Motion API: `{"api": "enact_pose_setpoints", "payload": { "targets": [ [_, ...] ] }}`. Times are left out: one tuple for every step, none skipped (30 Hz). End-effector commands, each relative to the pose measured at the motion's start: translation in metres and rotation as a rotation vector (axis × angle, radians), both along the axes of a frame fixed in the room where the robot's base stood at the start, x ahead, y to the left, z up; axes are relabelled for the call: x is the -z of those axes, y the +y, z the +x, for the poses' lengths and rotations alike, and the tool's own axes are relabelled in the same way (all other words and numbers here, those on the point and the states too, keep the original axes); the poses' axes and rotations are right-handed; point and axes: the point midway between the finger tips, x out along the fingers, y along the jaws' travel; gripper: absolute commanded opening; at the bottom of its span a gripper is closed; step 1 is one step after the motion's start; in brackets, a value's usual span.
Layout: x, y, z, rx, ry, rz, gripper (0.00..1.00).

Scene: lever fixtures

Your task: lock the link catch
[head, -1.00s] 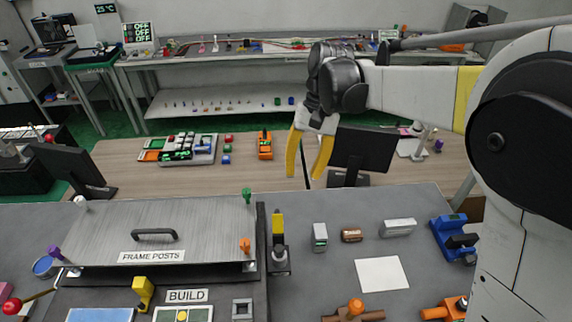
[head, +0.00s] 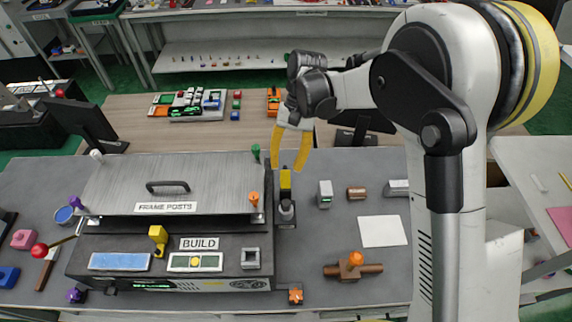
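No part carries a label reading link catch. An upright fixture with a yellow-topped handle (head: 286,182) stands at the right edge of the dark machine in the head view, with a dark base below it. I cannot tell whether it is the link catch. My gripper (head: 288,162) has its two yellow fingers spread, with nothing between them. It points down and appears just above the yellow handle; whether they touch or how far apart they are in depth is unclear.
The FRAME POSTS plate (head: 215,183) with a black handle (head: 167,187) lies left of the fixture, with coloured posts at its corners. A BUILD panel (head: 195,261) is in front. Small blocks, white paper (head: 383,232) and an orange-knobbed brown part (head: 353,264) are to the right.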

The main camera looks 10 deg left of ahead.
Motion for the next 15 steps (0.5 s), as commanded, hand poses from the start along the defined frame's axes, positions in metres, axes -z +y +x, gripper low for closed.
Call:
{"api": "enact_pose_setpoints", "payload": {
  "targets": [
    [0.0029,0.0003,-0.0014,0.0,0.0,0.0,0.34],
    [0.0038,0.0005,-0.0019,0.0,0.0,0.0,0.34],
    [0.0046,0.0005,-0.0023,0.0,0.0,0.0,0.34],
    [0.005,0.0005,-0.0025,0.0,0.0,0.0,0.34],
    [0.0052,0.0006,-0.0025,0.0,0.0,0.0,0.34],
    [0.0052,0.0006,-0.0025,0.0,0.0,0.0,0.34],
    [0.0051,0.0005,-0.0024,0.0,0.0,0.0,0.34],
    [0.0051,0.0005,-0.0024,0.0,0.0,0.0,0.34],
    [0.005,0.0005,-0.0024,0.001,0.0,0.0,0.34],
    [0.005,0.0005,-0.0024,0.001,0.0,0.0,0.34],
    [0.005,0.0004,-0.0023,0.001,0.0,0.0,0.3],
    [0.005,0.0004,-0.0023,0.001,-0.001,0.0,0.17],
    [0.005,0.0004,-0.0023,0.001,0.0,0.0,0.08],
    [0.005,0.0003,-0.0023,0.001,0.0,0.0,0.0],
    [0.0049,0.0003,-0.0023,0.001,0.0,0.0,0.0]
  ]
}}
